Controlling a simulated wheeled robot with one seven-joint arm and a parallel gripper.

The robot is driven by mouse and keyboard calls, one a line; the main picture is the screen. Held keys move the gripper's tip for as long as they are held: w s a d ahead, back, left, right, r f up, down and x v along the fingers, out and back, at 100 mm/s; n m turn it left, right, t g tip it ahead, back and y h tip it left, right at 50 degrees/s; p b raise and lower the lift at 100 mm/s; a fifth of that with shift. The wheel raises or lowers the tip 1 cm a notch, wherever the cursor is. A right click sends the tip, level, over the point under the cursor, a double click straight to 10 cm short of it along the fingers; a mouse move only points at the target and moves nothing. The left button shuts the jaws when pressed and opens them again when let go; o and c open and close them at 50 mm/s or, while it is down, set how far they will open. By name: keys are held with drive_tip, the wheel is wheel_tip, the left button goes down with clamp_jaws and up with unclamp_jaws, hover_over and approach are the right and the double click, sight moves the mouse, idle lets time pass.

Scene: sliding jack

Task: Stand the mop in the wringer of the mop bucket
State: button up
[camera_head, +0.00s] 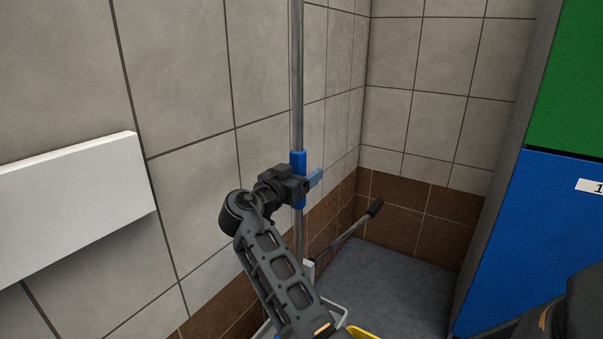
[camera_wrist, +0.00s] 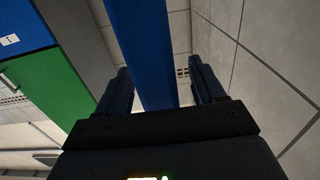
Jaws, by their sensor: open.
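The mop shows as a grey metal pole (camera_head: 297,75) with a blue sleeve (camera_head: 298,162), standing upright in the head view. Its lower end is hidden behind my arm. My gripper (camera_head: 308,181) is at the blue sleeve, with its jaws open. In the wrist view the blue sleeve (camera_wrist: 143,45) runs between the two spread fingers of my gripper (camera_wrist: 158,72), with a gap on each side. The mop bucket shows only in part at the bottom, as a grey rim (camera_head: 337,309) and a bit of yellow (camera_head: 361,332). A lever with a black grip (camera_head: 375,208) rises beside the pole.
A tiled wall (camera_head: 180,80) runs close behind and left of the pole. A white box-like panel (camera_head: 75,190) sticks out at the left. A blue and green locker (camera_head: 540,220) stands at the right. Grey floor (camera_head: 395,285) is clear between the lever and the locker.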

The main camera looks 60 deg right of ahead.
drive_tip(key=a, duration=0.7)
drive_tip(key=shift+w+a+b, duration=0.25)
drive_tip(key=shift+a+b, duration=0.1)
drive_tip(key=shift+a, duration=0.05)
